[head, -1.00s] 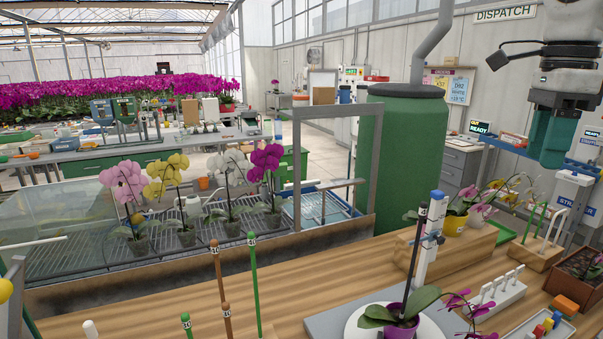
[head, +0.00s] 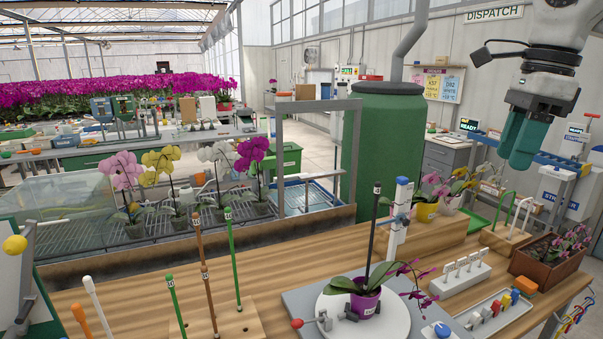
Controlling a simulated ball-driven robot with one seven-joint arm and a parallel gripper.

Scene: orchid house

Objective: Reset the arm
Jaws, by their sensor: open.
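My gripper (head: 522,150) is at the upper right in the head view, raised above the wooden bench (head: 270,283). Its teal fingers point down and a little left, and nothing shows between them. Below and to the left, a purple potted orchid (head: 364,300) stands on a white round plate (head: 395,322) with a dark upright stake beside its leaves. My gripper is well apart from the orchid and the bench.
A white rack with several pegs (head: 463,275) and a tray (head: 500,312) of coloured clips lie at right. A brown planter (head: 545,262) stands at the bench's right end. Tall stakes (head: 207,275) rise at front left. A green tank (head: 383,150) stands behind the bench.

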